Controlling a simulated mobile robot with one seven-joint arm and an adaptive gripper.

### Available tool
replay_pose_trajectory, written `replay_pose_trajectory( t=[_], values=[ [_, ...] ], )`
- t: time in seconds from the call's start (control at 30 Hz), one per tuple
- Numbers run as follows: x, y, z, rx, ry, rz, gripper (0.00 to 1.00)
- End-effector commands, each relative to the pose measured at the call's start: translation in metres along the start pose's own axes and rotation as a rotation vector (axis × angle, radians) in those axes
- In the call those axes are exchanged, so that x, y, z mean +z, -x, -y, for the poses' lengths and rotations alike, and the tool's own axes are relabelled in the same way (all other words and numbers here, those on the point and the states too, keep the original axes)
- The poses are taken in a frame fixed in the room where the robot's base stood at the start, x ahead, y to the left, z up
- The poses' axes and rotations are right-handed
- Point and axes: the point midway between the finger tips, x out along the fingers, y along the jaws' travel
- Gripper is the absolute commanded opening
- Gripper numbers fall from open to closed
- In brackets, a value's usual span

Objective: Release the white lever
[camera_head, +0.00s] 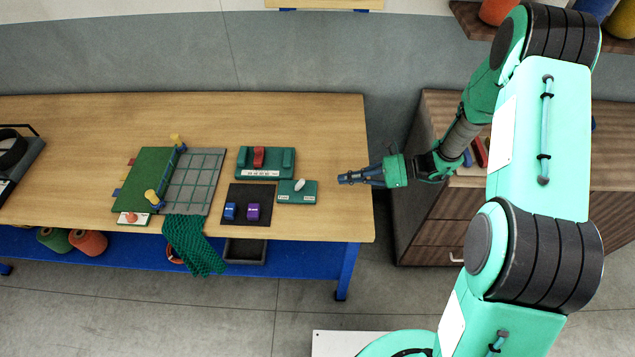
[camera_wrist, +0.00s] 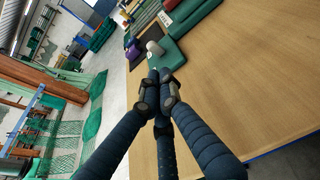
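The white lever (camera_head: 299,183) sits on a small green box (camera_head: 297,198) with pale labels, near the right end of the wooden table. It leans to one side. In the wrist view the lever (camera_wrist: 154,47) shows just beyond the fingertips, on the green box (camera_wrist: 174,53). My gripper (camera_head: 343,179) is to the right of the box, above the table's right end, and points left at it. In the wrist view the blue fingers of my gripper (camera_wrist: 159,78) come together at their tips, with nothing seen between them. A gap shows between gripper and lever in the head view.
A green panel with a red slider (camera_head: 259,157) lies behind the box. A dark mat (camera_head: 238,210) with blue and purple blocks lies to its left. A green board (camera_head: 145,180) and hanging net (camera_head: 193,243) are farther left. A wooden cabinet (camera_head: 420,220) stands right of the table.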

Motion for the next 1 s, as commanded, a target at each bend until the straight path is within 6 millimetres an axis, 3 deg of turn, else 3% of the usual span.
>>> replay_pose_trajectory(
  t=[0.33,0.8,1.0],
  values=[
    [0.0,-0.017,0.0,0.001,0.001,0.0,0.0],
    [-0.001,-0.079,-0.001,0.003,0.0,0.0,0.0],
    [0.0,-0.096,0.0,0.001,0.001,0.0,0.0]
  ],
)
